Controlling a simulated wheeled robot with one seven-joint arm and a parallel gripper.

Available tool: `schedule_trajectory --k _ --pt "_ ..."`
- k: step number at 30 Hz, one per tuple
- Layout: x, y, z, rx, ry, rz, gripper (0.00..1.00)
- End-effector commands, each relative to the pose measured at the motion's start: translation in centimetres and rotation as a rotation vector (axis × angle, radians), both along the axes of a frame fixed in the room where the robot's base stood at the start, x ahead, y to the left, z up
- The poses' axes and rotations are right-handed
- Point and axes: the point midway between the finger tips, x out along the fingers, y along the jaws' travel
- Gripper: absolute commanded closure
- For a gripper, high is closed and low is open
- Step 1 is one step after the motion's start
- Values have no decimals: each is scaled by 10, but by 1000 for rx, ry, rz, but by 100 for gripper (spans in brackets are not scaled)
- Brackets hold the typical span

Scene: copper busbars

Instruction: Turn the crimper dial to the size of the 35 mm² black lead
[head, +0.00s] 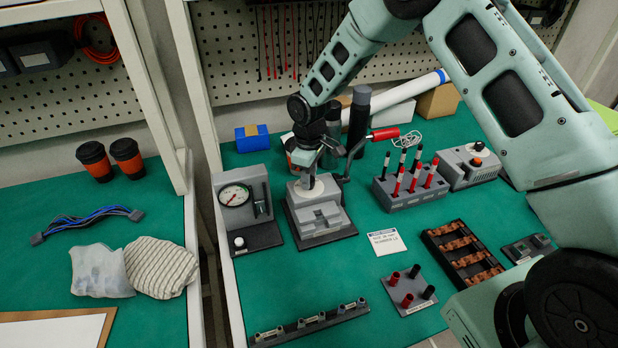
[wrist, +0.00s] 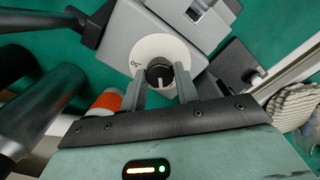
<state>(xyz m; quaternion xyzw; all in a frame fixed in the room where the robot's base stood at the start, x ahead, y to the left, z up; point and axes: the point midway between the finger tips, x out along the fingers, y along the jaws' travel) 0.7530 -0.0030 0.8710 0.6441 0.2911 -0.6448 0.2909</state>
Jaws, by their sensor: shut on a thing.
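The crimper (head: 318,212) is a grey block on a dark base with a red-handled lever (head: 384,134) at its back right. Its dial is a white disc (wrist: 147,48) with a black knob (wrist: 158,72) in the middle. A "50" shows on the disc's left side in the wrist view; other marks are hidden or too small. My gripper (wrist: 161,88) points down over the dial, its two fingers shut on the knob. In the head view my gripper (head: 309,184) hides most of the dial. Black and red leads (head: 412,176) stand in a grey rack (head: 398,197) to the right.
A gauge stand (head: 245,205) is close left of the crimper. Dark cylinders (head: 359,118) stand behind it. A white card (head: 386,241) lies to the right, with a busbar tray (head: 460,252) beyond. Green mat is clear in front of the crimper.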

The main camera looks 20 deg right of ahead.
Motion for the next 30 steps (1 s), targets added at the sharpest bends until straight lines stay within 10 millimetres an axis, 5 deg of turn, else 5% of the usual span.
schedule_trajectory --k 30 --pt "1 0 1 1 -3 -907 92"
